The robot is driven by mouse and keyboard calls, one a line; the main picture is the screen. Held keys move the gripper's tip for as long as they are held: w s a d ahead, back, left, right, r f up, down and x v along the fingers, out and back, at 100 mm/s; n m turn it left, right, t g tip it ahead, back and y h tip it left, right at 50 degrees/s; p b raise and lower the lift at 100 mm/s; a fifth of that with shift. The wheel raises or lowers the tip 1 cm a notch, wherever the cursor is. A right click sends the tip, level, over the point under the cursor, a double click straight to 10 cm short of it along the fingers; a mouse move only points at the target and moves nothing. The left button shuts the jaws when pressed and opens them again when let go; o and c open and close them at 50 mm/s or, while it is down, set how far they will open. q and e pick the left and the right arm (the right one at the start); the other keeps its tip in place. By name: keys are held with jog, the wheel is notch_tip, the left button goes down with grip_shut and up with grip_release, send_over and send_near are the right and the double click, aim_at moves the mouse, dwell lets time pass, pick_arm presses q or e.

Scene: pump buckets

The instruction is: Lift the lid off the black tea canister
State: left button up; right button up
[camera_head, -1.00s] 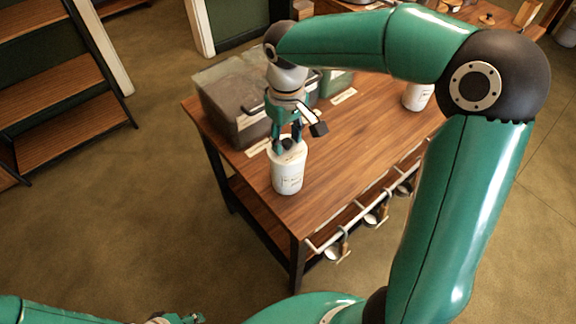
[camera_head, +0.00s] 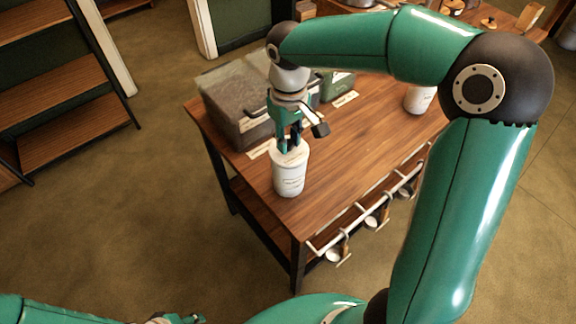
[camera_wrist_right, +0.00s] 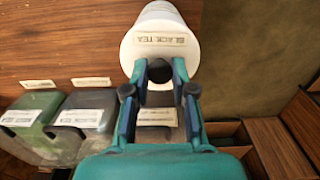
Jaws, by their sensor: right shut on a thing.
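The black tea canister (camera_head: 290,180) is white and stands upright near the front left corner of the wooden table. Its "BLACK TEA" label (camera_wrist_right: 166,40) shows in the right wrist view. A dark round knob (camera_wrist_right: 160,71) on its lid sits between my right fingertips. My right gripper (camera_head: 290,147) points down from above and is shut on this knob; it also shows in the right wrist view (camera_wrist_right: 156,82). The lid looks seated on the canister; I see no gap. My left gripper (camera_head: 176,319) is only partly in view at the bottom edge, and its jaws are unclear.
Clear bins with dark contents (camera_head: 236,100) stand close behind and left of the canister. A second white canister (camera_head: 419,98) stands farther right on the table (camera_head: 350,150). A rail with hanging scoops (camera_head: 370,210) runs along the front edge. The table's middle is clear.

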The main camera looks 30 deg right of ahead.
jog(key=shift+r+p, duration=1.5)
jog(key=shift+r, duration=0.45)
